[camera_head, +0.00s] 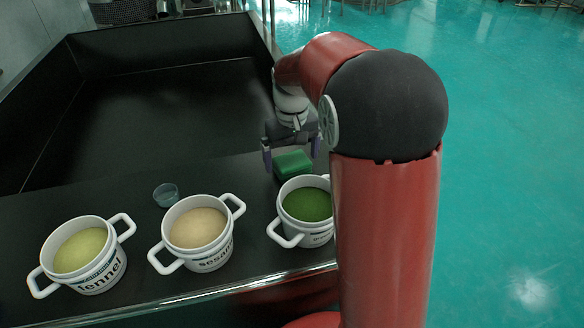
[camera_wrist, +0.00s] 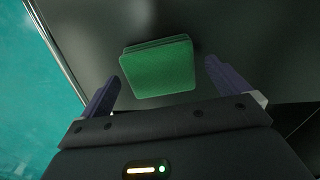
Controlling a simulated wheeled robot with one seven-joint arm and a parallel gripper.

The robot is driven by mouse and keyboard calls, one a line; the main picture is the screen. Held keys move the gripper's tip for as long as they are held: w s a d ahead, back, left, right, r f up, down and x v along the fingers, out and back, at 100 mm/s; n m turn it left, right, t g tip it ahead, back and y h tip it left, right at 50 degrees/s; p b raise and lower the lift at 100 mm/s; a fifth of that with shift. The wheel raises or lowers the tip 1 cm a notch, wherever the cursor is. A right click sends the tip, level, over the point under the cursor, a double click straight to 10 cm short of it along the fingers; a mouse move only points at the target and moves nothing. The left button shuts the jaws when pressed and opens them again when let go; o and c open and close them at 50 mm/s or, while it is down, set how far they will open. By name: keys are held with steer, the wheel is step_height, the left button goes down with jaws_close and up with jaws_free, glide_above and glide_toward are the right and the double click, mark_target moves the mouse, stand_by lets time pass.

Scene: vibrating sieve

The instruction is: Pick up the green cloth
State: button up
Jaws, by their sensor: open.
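The green cloth (camera_head: 293,164) is a folded, thick square pad lying on the black counter, just behind the rightmost pot. In the wrist view the green cloth (camera_wrist: 158,68) lies flat and lines up with the gap between the fingers, slightly beyond their tips. My gripper (camera_head: 291,158) is above and around the cloth's position in the head view. I cannot tell the exact height of the fingertips above the counter.
Three white two-handled pots stand along the counter's front: a yellow-green one (camera_head: 98,280), a beige one (camera_head: 210,262) and a dark green one (camera_head: 312,236) close to the cloth. The recessed black area (camera_head: 160,110) behind is empty.

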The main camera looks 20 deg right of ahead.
step_height(320, 180, down, 2)
steer(key=shift+f, duration=0.1)
steer(key=c, duration=1)
steer(key=shift+c, duration=0.2)
